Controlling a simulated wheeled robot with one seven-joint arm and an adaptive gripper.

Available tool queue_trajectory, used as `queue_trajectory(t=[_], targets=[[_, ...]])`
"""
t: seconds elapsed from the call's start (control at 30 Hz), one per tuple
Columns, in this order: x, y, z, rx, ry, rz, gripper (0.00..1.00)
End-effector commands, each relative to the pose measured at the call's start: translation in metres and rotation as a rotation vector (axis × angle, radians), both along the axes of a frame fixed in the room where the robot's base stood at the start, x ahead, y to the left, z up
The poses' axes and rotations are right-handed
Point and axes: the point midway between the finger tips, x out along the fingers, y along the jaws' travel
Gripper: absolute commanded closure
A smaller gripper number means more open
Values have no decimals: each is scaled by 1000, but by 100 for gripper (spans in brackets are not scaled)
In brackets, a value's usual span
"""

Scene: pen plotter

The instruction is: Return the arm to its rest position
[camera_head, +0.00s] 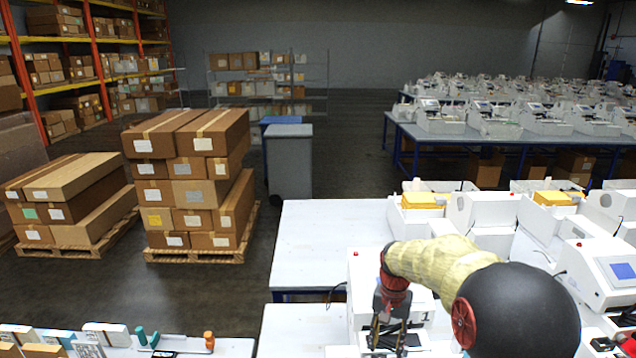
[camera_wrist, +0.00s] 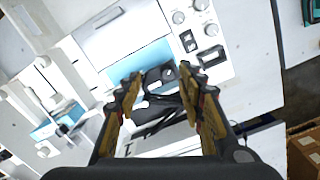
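My arm (camera_head: 430,262) reaches out from the lower right of the head view, its forearm in a yellowish cover. My gripper (camera_head: 388,340) hangs from it, pointing down over a white machine (camera_head: 362,270) on the white table. In the wrist view my gripper (camera_wrist: 158,88) has its two fingers spread apart, with nothing held between them. Beyond the fingertips lie a black plug-like part and dark cables (camera_wrist: 160,78) against the machine. The exact gap between the fingertips and the machine cannot be told.
The machine has a panel with knobs and black sockets (camera_wrist: 210,55). More white machines (camera_head: 480,215) stand close on the right. A bare white table top (camera_head: 325,240) lies left of the arm. Stacked cartons (camera_head: 190,190) and a grey bin (camera_head: 290,160) stand farther back.

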Motion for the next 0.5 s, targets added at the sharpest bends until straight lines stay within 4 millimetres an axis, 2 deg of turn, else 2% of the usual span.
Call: queue_trajectory(t=[0.37,0.5], targets=[[-99,2,28,4,-54,238,61],[-146,2,37,-3,-110,316,61]])
